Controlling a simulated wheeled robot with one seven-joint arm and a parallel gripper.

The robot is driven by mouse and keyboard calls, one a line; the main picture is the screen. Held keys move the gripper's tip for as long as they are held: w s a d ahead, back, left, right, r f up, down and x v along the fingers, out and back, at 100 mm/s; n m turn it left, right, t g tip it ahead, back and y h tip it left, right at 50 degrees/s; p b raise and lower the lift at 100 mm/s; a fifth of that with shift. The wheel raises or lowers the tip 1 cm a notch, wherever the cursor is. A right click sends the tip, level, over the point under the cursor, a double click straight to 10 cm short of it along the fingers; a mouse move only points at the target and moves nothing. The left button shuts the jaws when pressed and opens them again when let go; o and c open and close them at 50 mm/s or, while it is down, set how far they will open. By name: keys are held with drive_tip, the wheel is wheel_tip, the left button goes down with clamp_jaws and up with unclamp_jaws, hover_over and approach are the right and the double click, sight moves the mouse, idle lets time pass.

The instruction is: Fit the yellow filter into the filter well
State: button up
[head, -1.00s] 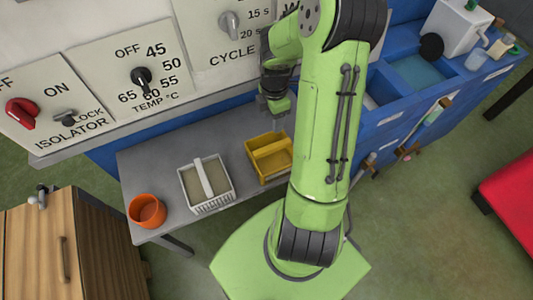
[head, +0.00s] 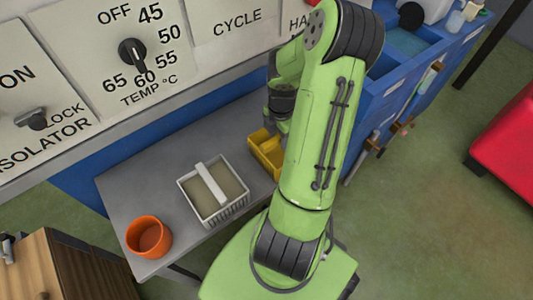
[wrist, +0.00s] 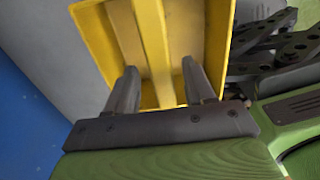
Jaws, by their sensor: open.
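The yellow filter (head: 262,150) is an open box with a bar handle across its top. It sits on the grey bench, partly behind my arm in the head view. In the wrist view the filter (wrist: 90,35) fills the upper middle. My gripper (wrist: 160,78) is open, with one finger on each side of the bar handle, which shows a gap to both fingers. In the head view my gripper (head: 278,125) is just above the filter, its fingertips mostly hidden. I cannot make out the filter well for certain.
A white filter-like basket with a handle (head: 234,208) and an orange cup (head: 149,237) stand on the grey bench (head: 125,190) to the left. A control panel (head: 165,55) rises behind. A blue counter with recesses (head: 375,100) is at the right.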

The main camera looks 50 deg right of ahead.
drive_tip(key=shift+d+f, duration=0.2)
drive_tip(key=shift+f, duration=0.25)
drive_tip(key=shift+s+d+r, duration=0.1)
drive_tip(key=shift+s+r, duration=0.05)
drive_tip(key=shift+s, duration=0.1)
clamp_jaws()
